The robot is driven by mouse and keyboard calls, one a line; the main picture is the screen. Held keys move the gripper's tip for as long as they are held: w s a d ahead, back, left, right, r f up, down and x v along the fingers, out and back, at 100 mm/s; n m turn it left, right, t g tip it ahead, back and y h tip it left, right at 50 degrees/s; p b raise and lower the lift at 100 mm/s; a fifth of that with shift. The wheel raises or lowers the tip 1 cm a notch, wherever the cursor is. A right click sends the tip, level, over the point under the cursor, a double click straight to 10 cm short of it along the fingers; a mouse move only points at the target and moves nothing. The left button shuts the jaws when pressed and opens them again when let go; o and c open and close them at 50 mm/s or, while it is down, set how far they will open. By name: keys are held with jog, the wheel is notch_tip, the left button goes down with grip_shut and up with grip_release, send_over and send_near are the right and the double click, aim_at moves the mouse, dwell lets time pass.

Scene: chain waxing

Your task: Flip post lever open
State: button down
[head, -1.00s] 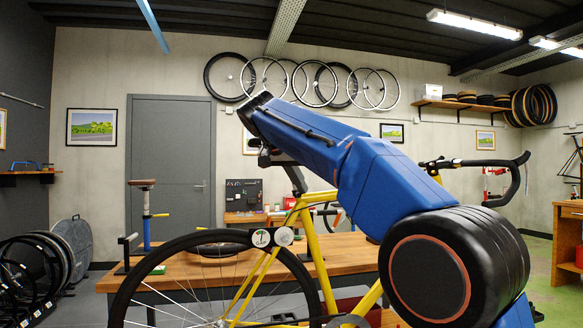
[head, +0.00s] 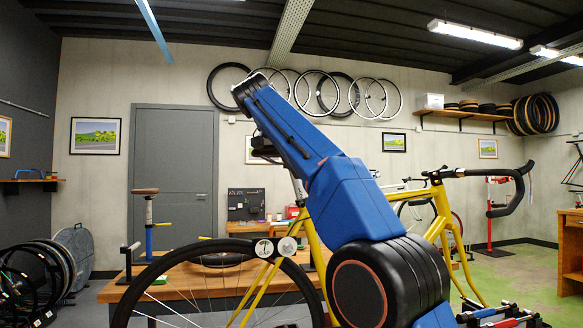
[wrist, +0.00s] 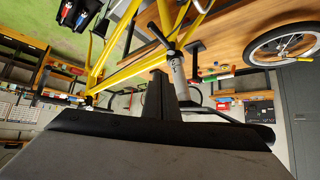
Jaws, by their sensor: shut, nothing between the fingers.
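The yellow bike (head: 440,220) stands in front of the workbench. Its silver seat post (head: 299,190) shows just below my arm in the head view. In the wrist view the silver post (wrist: 178,75) rises into the yellow frame (wrist: 95,70). A small black part (wrist: 158,36), which may be the post lever, sits where post and frame meet; I cannot tell its setting. My gripper (wrist: 157,92) shows as dark, closed fingers beside the post, with nothing held; I cannot tell whether it touches the post. In the head view my arm hides most of the gripper.
The bike's rear wheel (head: 140,283) is in front of the bench. The handlebar (head: 512,190) reaches out at the right.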

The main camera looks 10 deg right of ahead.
jog(key=shift+a+r, duration=0.5)
jog(key=shift+a, duration=0.15)
jog(key=shift+d, duration=0.1)
jog(key=s+d+f+n+g+y, duration=0.1)
jog(key=s+d+f+n+y, duration=0.35)
jog(key=s+d+f, duration=1.05)
jog(key=s+f+n, duration=0.1)
jog(key=s+f, duration=0.8)
jog(key=f, duration=0.3)
jog(key=s+f+n+y, duration=0.1)
jog(key=s+f, duration=0.9)
jog(key=f, duration=0.3)
jog(key=s+f+n+g, duration=0.1)
jog(key=s+f+n, duration=0.1)
jog(key=s+f, duration=0.8)
notch_tip(320, 180, down, 3)
jog(key=shift+s+d+y, duration=0.25)
jog(key=shift+y, duration=0.1)
